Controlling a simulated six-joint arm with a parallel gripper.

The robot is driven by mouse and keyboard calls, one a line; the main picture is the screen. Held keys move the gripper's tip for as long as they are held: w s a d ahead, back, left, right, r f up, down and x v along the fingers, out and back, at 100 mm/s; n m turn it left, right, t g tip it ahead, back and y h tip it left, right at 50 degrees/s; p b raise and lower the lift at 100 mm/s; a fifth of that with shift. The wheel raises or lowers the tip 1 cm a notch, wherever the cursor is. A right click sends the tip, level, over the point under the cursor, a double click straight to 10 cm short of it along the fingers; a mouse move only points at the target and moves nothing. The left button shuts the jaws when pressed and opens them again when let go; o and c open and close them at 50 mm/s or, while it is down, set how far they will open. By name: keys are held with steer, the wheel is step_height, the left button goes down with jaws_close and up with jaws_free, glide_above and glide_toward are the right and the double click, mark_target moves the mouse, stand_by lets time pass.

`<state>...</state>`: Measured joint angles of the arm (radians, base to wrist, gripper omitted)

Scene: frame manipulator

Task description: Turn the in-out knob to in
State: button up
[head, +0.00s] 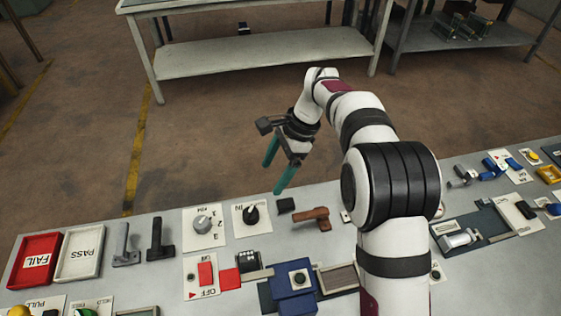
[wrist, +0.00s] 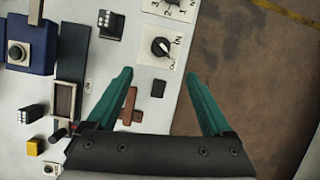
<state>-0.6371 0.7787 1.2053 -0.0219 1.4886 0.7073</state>
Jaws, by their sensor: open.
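The in-out knob (head: 251,215) is black and round, on a white plate (head: 238,226) with an IN label, near the panel's far edge in the head view. In the wrist view the knob (wrist: 160,46) shows a white pointer line slanting to the lower right, roughly toward the lower label; IN is at the plate's upper right. My gripper (head: 271,179) is open and empty, above and beyond the panel edge in the head view. In the wrist view its teal fingers (wrist: 159,73) are spread, with the knob ahead between their lines.
The air above the knob looks clear.

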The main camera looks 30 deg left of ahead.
mark_target(252, 210)
steer(key=x, duration=1.6)
steer(key=shift+w+a, duration=0.1)
steer(key=shift+w, duration=0.05)
steer(key=shift+c, duration=0.2)
